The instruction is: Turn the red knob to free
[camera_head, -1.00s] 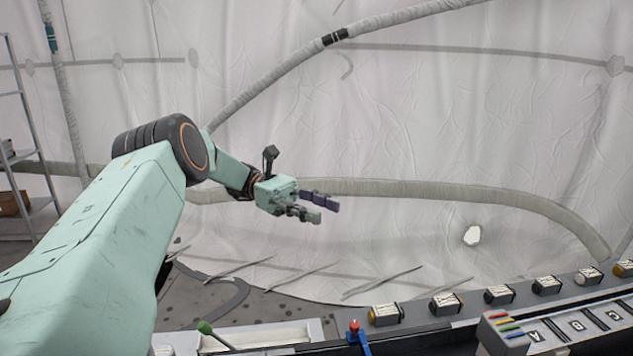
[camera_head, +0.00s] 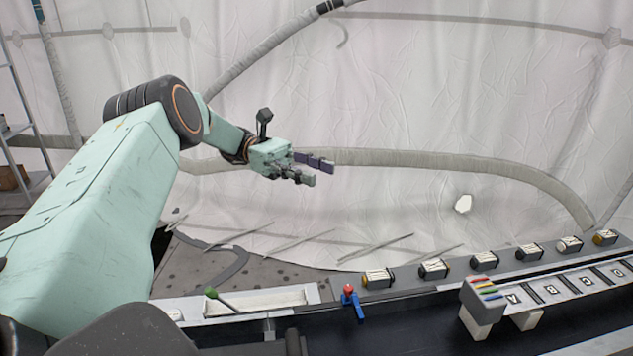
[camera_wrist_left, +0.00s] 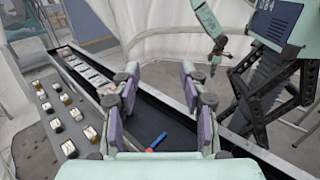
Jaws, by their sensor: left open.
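My left gripper (camera_head: 322,173) is open and empty, high above the trough and well clear of the knob. Its spread fingers also show in the left wrist view (camera_wrist_left: 160,92). In that view my other arm hangs at the upper right, with its gripper (camera_wrist_left: 218,62) small and its jaws unclear.
A green-tipped lever (camera_head: 211,293) stands left of the knob beside a pale tray (camera_head: 260,303). Several labelled blocks (camera_head: 433,268) line the panel behind the trough. A box with coloured strips (camera_head: 483,293) stands at the right. Air above the trough is free.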

